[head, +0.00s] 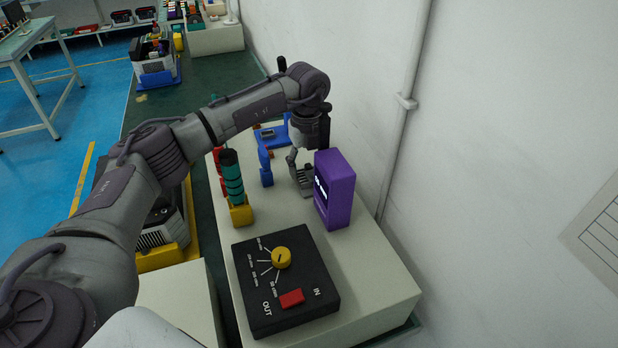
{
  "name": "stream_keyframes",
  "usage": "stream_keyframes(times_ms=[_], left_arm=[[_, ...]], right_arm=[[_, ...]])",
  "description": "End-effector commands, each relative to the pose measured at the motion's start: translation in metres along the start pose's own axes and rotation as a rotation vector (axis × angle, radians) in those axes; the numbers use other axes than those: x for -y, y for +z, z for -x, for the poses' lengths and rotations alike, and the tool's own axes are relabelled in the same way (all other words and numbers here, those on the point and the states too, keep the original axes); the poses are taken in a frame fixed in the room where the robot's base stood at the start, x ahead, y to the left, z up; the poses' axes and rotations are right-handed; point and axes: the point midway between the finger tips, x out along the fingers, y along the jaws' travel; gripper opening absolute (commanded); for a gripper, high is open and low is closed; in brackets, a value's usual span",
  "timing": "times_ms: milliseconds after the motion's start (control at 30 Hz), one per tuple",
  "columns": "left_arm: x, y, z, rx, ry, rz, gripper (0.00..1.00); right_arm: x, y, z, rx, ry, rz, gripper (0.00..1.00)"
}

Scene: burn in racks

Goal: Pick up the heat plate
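No object in the head view can be picked out for certain as the heat plate. A flat black box (285,283) with a yellow knob, a red switch and IN and OUT marks lies at the front of the white bench top. My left gripper (303,186) points down over the bench, close beside a purple box (335,188) with a lit display, which partly hides it. The gap between its fingers is not clear, and nothing can be made out between them. My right gripper is out of view.
A green-and-black cylinder on a yellow base (236,190) stands at the bench's left edge. A small blue upright part (265,167) and a blue fixture (271,134) are behind it. A wall with a pipe (405,100) bounds the right side.

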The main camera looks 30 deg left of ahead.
Motion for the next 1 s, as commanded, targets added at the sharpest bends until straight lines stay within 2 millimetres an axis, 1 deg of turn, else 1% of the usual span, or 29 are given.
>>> stream_keyframes(times_ms=[33, 200, 233, 267, 500, 667, 767, 900, 933, 1000], left_arm=[[0.0, 0.0, 0.0, 0.0, 0.0, 0.0, 0.46], [0.0, 0.0, 0.0, 0.0, 0.0, 0.0, 0.17], [0.0, 0.0, 0.001, 0.0, -0.001, 0.0, 0.17], [0.0, 0.0, 0.001, 0.0, -0.001, 0.0, 0.11], [0.0, 0.0, 0.002, 0.001, -0.002, 0.0, 0.11], [0.001, 0.001, 0.012, 0.002, -0.004, 0.0, 0.11], [-0.003, 0.015, 0.01, 0.001, -0.001, 0.005, 0.11], [-0.008, 0.04, 0.01, 0.001, -0.002, 0.007, 0.11], [-0.008, 0.042, 0.015, 0.001, -0.004, 0.003, 0.11], [-0.007, 0.04, 0.034, 0.004, -0.006, 0.0, 0.11]], right_arm=[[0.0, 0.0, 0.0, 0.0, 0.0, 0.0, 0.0], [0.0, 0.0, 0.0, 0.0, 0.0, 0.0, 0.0], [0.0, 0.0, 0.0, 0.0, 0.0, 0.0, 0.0], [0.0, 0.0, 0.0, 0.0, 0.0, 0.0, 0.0], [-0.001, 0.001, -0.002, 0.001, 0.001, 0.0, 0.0], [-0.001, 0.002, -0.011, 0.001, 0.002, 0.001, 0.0], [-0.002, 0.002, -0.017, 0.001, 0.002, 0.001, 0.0], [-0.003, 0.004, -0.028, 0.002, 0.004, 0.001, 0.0], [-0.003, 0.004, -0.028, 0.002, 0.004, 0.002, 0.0], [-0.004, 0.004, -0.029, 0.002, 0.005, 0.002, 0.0]])
